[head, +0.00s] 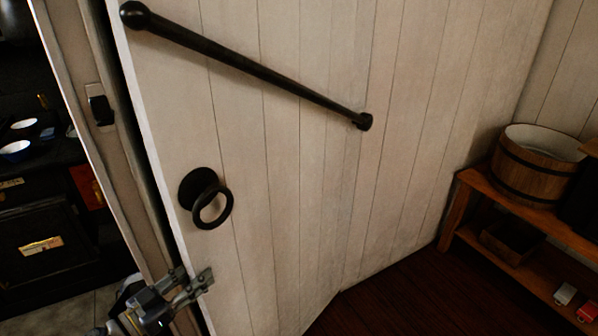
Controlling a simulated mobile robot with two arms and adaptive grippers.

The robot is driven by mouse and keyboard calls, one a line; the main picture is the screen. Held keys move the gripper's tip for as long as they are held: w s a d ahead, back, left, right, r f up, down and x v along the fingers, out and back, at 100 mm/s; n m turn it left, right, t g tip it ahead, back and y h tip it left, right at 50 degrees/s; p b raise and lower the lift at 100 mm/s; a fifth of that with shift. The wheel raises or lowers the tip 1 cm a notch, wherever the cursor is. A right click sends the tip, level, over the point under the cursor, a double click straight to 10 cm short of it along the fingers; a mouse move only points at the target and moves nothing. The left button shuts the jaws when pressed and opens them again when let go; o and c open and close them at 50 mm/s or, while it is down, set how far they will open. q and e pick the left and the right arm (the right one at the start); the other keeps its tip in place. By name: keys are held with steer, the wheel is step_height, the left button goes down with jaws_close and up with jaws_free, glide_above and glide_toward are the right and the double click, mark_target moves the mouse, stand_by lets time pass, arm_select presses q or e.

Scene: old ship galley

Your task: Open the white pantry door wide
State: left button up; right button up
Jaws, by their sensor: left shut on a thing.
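The white pantry door (290,190) is made of upright planks and fills the middle of the head view. It stands ajar, its left edge apart from the door frame (78,110). A black ring handle (211,205) hangs on its face near that edge. A long dark bar (250,66) slants across it higher up. My left gripper (196,284) is at the door's left edge, below the ring. It is shut on the edge, with one finger in front of the face; the other finger's contact is partly hidden. My right gripper is out of view.
Dark floor (400,300) in front of the bench is clear.

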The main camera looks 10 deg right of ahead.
arm_select(q)
steer(key=s+d+n+t+y+p, duration=0.1)
steer(key=s+d+p, duration=0.4)
steer(key=s+d, duration=0.2)
steer(key=shift+s+t+p, duration=0.35)
steer(key=shift+s+t, duration=0.05)
steer(key=shift+s, duration=0.35)
steer(key=shift+d, duration=0.1)
steer(key=shift+n+t+y, duration=0.6)
steer(key=shift+n+y, duration=0.3)
steer(key=s+d, duration=0.3)
steer(key=d, duration=0.1)
steer(key=s+d+p, duration=0.1)
steer(key=s+d, duration=0.2)
steer(key=d, duration=0.1)
steer(key=shift+s, duration=0.4)
steer(key=shift+s+d, duration=0.2)
steer(key=shift+d, duration=0.05)
